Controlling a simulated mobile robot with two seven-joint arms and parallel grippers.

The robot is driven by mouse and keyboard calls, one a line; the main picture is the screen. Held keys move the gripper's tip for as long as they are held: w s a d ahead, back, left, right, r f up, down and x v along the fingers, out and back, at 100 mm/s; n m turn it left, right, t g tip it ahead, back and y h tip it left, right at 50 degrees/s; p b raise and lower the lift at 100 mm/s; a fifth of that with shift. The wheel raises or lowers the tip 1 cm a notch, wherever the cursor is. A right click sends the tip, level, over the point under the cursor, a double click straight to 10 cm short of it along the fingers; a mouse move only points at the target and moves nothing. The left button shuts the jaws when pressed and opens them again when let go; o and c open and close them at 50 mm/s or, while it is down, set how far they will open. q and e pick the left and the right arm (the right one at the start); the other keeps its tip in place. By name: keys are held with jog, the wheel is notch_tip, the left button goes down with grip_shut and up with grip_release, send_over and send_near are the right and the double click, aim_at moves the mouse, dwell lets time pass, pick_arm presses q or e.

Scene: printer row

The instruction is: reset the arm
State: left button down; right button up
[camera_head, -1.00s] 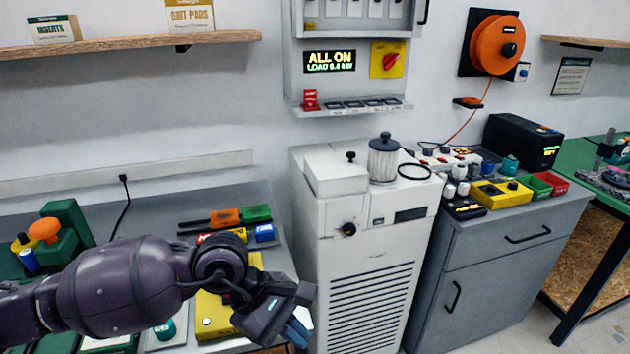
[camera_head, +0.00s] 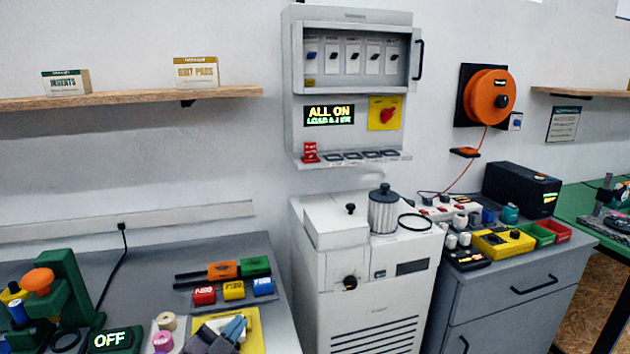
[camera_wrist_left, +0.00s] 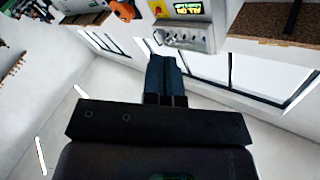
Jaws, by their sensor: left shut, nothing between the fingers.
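My left gripper (camera_head: 234,328) shows at the bottom of the head view, over the yellow tray on the left bench; only its front end is in the picture. In the left wrist view its two dark blue fingers (camera_wrist_left: 166,75) lie together, with nothing between them. The wrist view is upside down and shows the room's wall and windows beyond the fingers. My right gripper is in neither view.
The left bench (camera_head: 160,265) holds a green press (camera_head: 75,290), an OFF display (camera_head: 110,340) and coloured blocks (camera_head: 233,290). A white cabinet (camera_head: 370,285) stands right of it, under an open-fronted switch panel (camera_head: 297,90). A grey drawer unit (camera_head: 500,290) stands farther right.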

pick_arm(q)
jog(key=s+a+f+n+g+y, duration=0.3)
jog(key=s+a+f+n, duration=0.2)
jog(key=s+f, duration=0.6)
jog(key=s+a+f+n+g+y, duration=0.2)
jog(key=s+a+f+n+y, duration=0.2)
jog(key=s+a+f, duration=0.4)
jog(key=s+f+n, duration=0.1)
jog(key=s+f, duration=0.2)
jog(key=f, duration=0.2)
jog(key=shift+a+n+g+y, duration=0.2)
jog(key=shift+n+g+y, duration=0.1)
jog(key=shift+g, duration=0.1)
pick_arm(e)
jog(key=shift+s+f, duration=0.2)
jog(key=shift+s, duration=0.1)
pick_arm(q)
jog(key=shift+s, duration=0.1)
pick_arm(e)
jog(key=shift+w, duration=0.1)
